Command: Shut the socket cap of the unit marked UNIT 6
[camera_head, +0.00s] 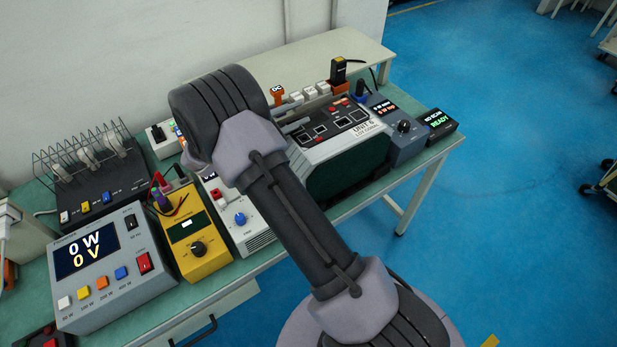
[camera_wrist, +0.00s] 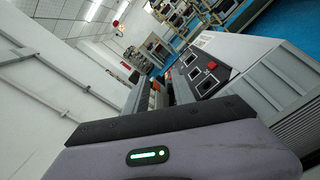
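The unit marked UNIT 6 (camera_head: 365,130) stands toward the right of the bench in the head view, its light top panel carrying dark windows and red parts. Its panel also shows in the wrist view (camera_wrist: 212,80), with a red switch. My arm covers the unit's left part in the head view. My gripper (camera_head: 291,115) is at the unit's left rear, with two grey fingers apart and nothing visible between them. The fingers also show ahead of the dark gripper body in the wrist view (camera_wrist: 155,97). I cannot make out the socket cap or whether it is open.
Behind the unit are an orange DC plug (camera_head: 277,92), white plugs (camera_head: 310,92) and a black plug (camera_head: 338,70). A blue-grey box (camera_head: 405,140) and a READY display (camera_head: 438,121) stand right. A yellow meter (camera_head: 192,232) and grey power meter (camera_head: 110,270) stand left.

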